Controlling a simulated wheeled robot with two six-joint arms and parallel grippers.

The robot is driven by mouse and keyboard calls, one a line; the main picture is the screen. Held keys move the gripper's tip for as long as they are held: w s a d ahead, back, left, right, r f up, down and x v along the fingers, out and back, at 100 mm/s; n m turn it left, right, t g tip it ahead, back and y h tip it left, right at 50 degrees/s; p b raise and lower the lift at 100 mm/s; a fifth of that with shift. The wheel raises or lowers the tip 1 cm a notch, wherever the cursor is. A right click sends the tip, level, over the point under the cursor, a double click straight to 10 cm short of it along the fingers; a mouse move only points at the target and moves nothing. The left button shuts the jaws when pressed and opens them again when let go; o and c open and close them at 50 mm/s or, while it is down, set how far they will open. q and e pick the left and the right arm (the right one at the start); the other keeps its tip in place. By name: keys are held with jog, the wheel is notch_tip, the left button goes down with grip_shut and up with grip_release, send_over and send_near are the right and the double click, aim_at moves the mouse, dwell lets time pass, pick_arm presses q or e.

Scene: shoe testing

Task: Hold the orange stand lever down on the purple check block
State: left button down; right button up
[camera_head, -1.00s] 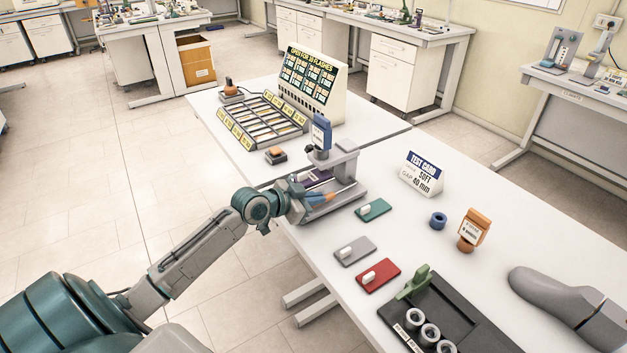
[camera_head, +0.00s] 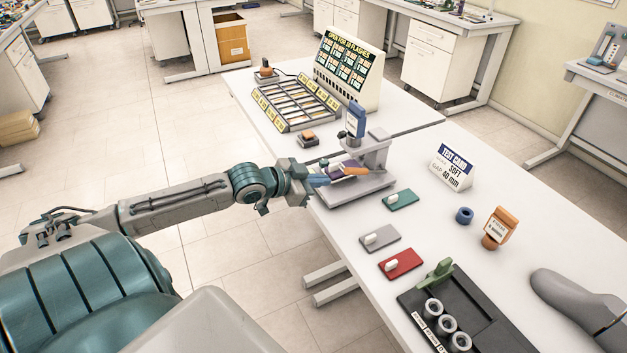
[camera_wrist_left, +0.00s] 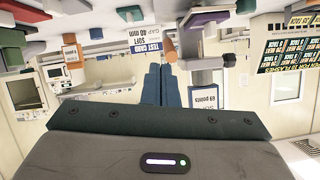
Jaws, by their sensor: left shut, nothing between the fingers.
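The grey stand (camera_head: 378,155) is at the table's left edge, with a blue-and-white display on top. Its orange lever (camera_head: 356,171) shows just beyond my left fingertips. The purple check block (camera_head: 338,168) is partly hidden around the lever; contact between them cannot be told. My left gripper (camera_head: 324,180) is shut, with nothing between its blue fingers, close to the lever's near end. In the left wrist view, upside down, the shut fingers (camera_wrist_left: 161,85) point toward the stand and the orange lever (camera_wrist_left: 169,50) is near their tips. Touch is unclear. My right gripper is out of view.
A green plate (camera_head: 400,200), a grey plate (camera_head: 380,239) and a red plate (camera_head: 401,263) lie nearer. A test card (camera_head: 451,167) stands to the right. A sorting tray (camera_head: 297,103) and sign (camera_head: 347,68) are behind. The table between the card and stand is bare.

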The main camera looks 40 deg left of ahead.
pick_arm(q)
jog(key=shift+p+v, duration=0.4)
jog(key=shift+v, duration=0.45)
jog(key=shift+f, duration=0.15)
jog(key=s+a+f+n+y+b, duration=0.1)
jog(key=a+f+n+y, duration=0.1)
jog(key=a+f, duration=0.5)
jog(key=a+f+n+y, duration=0.15)
jog(key=a+f, duration=0.25)
jog(key=f, duration=0.6)
jog(key=s+a+f+n+g+y, duration=0.1)
jog(key=s+a+f+g+y, duration=0.1)
jog(key=s+f, duration=0.65)
jog(key=s+a+f+n+g+y, duration=0.1)
jog(key=s+a+f+g, duration=0.15)
jog(key=f, duration=1.15)
jog(key=s+d+f+g+b, duration=0.15)
jog(key=s+d+f, duration=0.25)
jog(key=s+f, duration=0.5)
jog(key=s+d+f+g, duration=0.2)
jog(key=s+d+f, duration=0.7)
jog(key=s+d, duration=0.2)
jog(key=s+d+f+g+h, duration=0.1)
jog(key=s+d+f+g, duration=0.2)
jog(key=s+d+f, duration=0.6)
jog(key=s+d, duration=0.1)
jog(key=s, duration=0.2)
jog(key=shift+s+d+f+b, duration=0.2)
jog(key=shift+d+f+b, duration=0.15)
jog(key=shift+b, duration=0.05)
